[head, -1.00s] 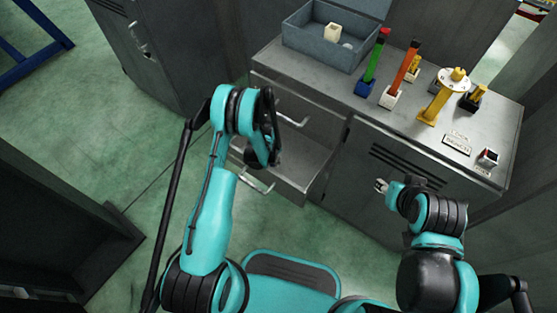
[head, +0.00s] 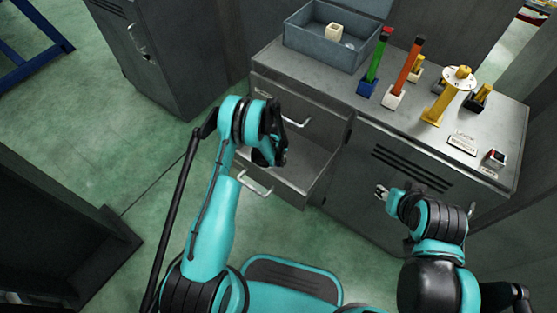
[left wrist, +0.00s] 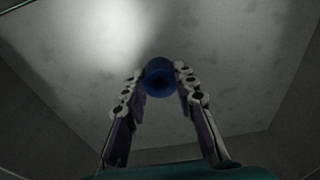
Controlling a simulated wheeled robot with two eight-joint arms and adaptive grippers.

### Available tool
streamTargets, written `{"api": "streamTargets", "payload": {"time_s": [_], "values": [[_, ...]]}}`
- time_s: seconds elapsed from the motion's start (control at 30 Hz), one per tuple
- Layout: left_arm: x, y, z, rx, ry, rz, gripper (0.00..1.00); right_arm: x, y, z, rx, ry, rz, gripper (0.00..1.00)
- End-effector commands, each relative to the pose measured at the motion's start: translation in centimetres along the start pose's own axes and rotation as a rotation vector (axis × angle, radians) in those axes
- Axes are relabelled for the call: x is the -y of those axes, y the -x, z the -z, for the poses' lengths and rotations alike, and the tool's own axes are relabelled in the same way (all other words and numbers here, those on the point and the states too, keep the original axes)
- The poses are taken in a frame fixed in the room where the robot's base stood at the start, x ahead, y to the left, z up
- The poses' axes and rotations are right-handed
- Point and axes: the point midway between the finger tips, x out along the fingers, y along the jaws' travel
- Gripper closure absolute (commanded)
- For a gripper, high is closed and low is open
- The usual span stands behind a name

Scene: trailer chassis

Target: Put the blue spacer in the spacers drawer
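The blue spacer (left wrist: 160,77) shows in the left wrist view as a round, dark blue piece between my left fingertips, which touch its sides. A pale metal floor lies behind it. My right gripper (head: 381,192) is in front of the cabinet door, away from the drawer, and too small to judge.
The closed upper drawer has a handle (head: 296,121) just above the open one. On the bench top stand a grey bin (head: 325,51) with a white block, a green rod (head: 376,60), an orange rod (head: 408,70) and a yellow stand (head: 442,105).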

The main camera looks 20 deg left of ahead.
Motion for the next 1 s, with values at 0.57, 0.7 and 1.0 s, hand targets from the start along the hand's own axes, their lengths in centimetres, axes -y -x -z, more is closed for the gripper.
{"api": "streamTargets", "payload": {"time_s": [0.57, 0.7, 1.0], "values": [[0.0, 2.5, 0.1, 0.0, 0.0, 0.0, 0.53, 0.0, 0.8, 0.6, 0.0, 0.0, 0.0, 0.6], [0.0, 5.8, 0.1, 0.0, 0.0, 0.0, 0.53, 0.0, 1.8, 1.3, 0.0, 0.0, 0.0, 0.6], [0.0, 11.3, 0.1, 0.0, 0.0, 0.0, 0.53, 0.0, 3.3, 2.4, 0.0, 0.0, 0.0, 0.6]]}}
